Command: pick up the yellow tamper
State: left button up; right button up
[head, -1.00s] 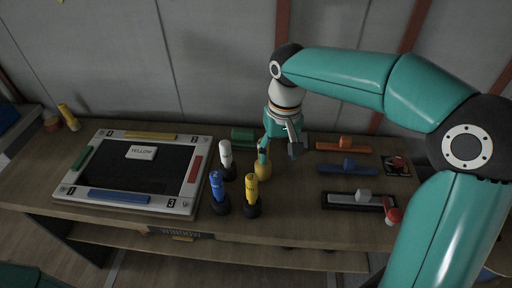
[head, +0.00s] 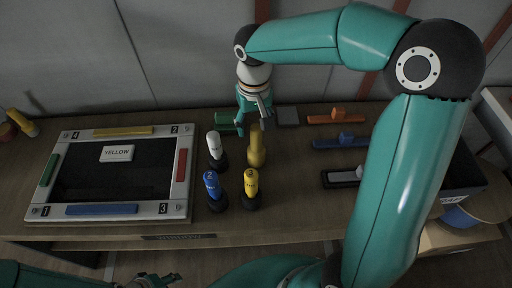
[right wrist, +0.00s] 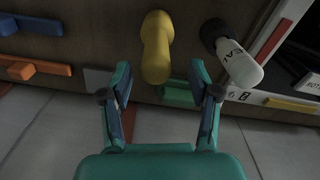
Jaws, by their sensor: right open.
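The yellow tamper (head: 256,148), a plain piece with a rounded end, stands upright on the table right of the white-handled piece. In the right wrist view the yellow tamper (right wrist: 157,45) lies just beyond and between my fingertips. My right gripper (head: 253,116) is open, above and slightly behind the tamper in the head view.
Close by stand a white piece (head: 215,147), a blue piece (head: 213,188) and a black-based yellow piece (head: 251,188). A framed board (head: 110,211) with a YELLOW label (head: 117,153) lies left. Orange (head: 335,116) and blue (head: 340,141) sliders are right. A green block (head: 225,121) lies behind.

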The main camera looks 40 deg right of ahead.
aim_at(256, 141)
jog(key=f, duration=0.3)
jog(key=f+p, duration=0.1)
jog(key=f, duration=0.3)
jog(key=shift+s+d+f, duration=0.1)
jog(key=shift+d+f, duration=0.05)
jog(key=shift+d, duration=0.05)
grip_shut()
